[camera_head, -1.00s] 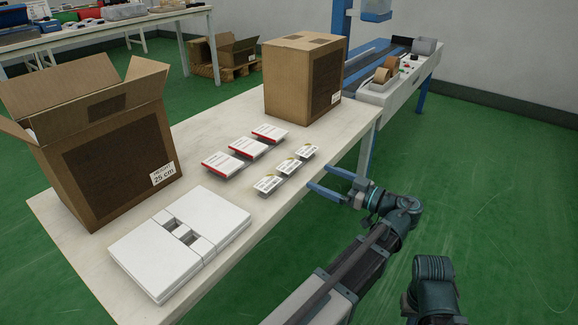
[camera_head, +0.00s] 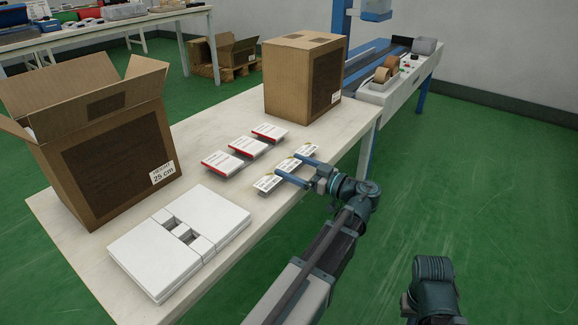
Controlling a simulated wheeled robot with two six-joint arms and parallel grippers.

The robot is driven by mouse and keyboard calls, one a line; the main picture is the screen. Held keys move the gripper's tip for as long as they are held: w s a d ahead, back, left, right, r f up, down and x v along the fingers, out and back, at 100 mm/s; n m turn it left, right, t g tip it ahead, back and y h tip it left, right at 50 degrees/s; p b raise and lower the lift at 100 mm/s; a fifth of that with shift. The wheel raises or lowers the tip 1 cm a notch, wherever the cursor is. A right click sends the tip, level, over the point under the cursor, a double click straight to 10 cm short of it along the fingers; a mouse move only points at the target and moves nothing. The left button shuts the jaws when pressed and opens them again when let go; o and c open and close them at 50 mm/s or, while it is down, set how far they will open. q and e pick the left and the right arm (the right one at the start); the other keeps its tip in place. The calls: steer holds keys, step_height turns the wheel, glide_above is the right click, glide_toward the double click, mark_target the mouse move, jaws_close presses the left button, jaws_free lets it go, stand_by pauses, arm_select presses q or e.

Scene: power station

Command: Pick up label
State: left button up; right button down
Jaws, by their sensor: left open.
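Three small white labels with yellowish corners lie in a slanting row near the table's right edge: a near label (camera_head: 266,184), a middle label (camera_head: 287,165) and a far label (camera_head: 307,150). My left gripper (camera_head: 288,165) has its two blue fingers spread apart around the middle label's area, one finger toward the near label and one toward the far label. The fingers partly cover the labels. I cannot tell whether they touch one. The jaws hold nothing that I can see. My right gripper is not in view.
Three red-and-white cards (camera_head: 222,164) lie left of the labels on the table (camera_head: 200,135). White flat boxes (camera_head: 150,245) lie at the near end. An open carton (camera_head: 105,165) stands left, and a closed carton (camera_head: 290,85) stands at the far end, before a conveyor (camera_head: 400,75).

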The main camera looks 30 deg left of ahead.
mark_target(290, 165)
arm_select(q)
steer(key=shift+a, duration=0.65)
steer(key=c, duration=1)
steer(key=shift+c, duration=0.2)
step_height(290, 165, up, 10)
steer(key=p, duration=1)
steer(key=shift+r, duration=0.15)
